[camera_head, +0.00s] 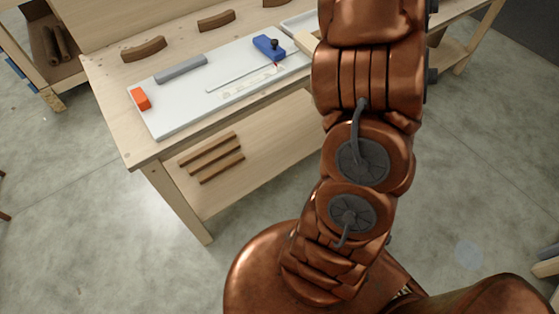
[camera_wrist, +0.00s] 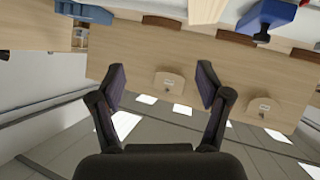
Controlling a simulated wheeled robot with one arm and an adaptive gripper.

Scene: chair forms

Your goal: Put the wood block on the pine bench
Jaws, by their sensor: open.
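A pale wooden bench (camera_head: 112,100) stands left of my arm in the head view; I cannot tell for sure whether it is the pine bench. A pale wood piece, likely the wood block (camera_head: 307,42), shows at the right end of the white board, partly hidden by my arm. A pale block also shows in the wrist view (camera_wrist: 206,10), cut off by the top edge. My gripper (camera_wrist: 162,78) is open and empty, with its fingers spread apart below that block in the picture. In the head view my gripper is hidden.
On the bench are a white board (camera_head: 165,122), an orange block (camera_head: 140,98), a grey bar (camera_head: 181,69), a blue tool (camera_head: 268,47) and curved brown pieces (camera_head: 144,49). A white tray (camera_head: 298,24) is behind. Brown strips (camera_head: 212,157) lie on the lower shelf. Floor in front is clear.

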